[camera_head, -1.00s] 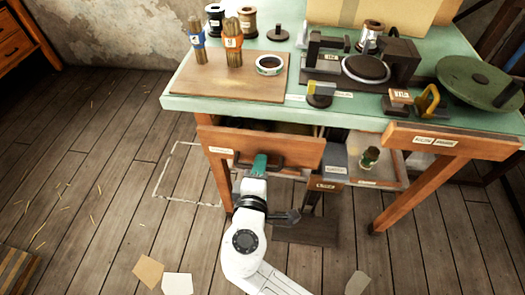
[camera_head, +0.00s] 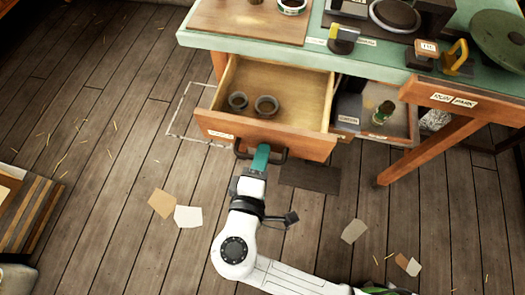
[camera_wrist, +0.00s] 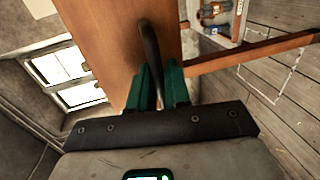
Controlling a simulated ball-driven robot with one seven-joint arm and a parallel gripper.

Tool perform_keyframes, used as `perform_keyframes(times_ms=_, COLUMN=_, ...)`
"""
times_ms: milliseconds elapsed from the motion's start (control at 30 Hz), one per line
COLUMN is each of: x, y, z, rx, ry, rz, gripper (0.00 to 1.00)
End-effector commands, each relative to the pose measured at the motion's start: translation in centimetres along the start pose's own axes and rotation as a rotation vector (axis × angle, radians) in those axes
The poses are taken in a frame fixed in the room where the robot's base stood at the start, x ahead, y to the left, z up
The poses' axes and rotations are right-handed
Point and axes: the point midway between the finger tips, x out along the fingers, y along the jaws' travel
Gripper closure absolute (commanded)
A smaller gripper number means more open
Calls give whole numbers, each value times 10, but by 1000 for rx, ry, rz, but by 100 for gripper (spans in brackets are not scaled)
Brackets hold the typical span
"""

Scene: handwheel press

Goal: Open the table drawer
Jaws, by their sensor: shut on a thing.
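The table drawer (camera_head: 290,92) is pulled well out from under the green-topped table (camera_head: 260,49). Its wooden front (camera_head: 300,144) faces me, and two dark rings (camera_head: 266,106) lie inside. My gripper (camera_head: 261,155) is at the dark bar handle (camera_head: 243,151) on the drawer front. In the wrist view the green fingers (camera_wrist: 160,85) are shut on the handle (camera_wrist: 149,50), one on each side.
A table leg (camera_head: 430,146) stands farther right. Paper scraps (camera_head: 188,216) lie on the floor. Open floor is left of the drawer.

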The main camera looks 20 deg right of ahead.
Motion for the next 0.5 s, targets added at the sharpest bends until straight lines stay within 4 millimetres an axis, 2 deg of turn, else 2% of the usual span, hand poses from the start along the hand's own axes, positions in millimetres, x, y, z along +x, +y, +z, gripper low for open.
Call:
perform_keyframes(times_ms=133, x=0, y=-1, z=0, rx=-1, ry=-1, rz=-2, gripper=100)
perform_keyframes(times_ms=167, x=0, y=-1, z=0, rx=-1, ry=-1, rz=-2, gripper=82)
perform_keyframes(times_ms=300, x=0, y=-1, z=0, rx=-1, ry=-1, rz=-1, gripper=70)
perform_keyframes(times_ms=500, x=0, y=0, z=0, rx=-1, ry=0, rz=-1, gripper=70)
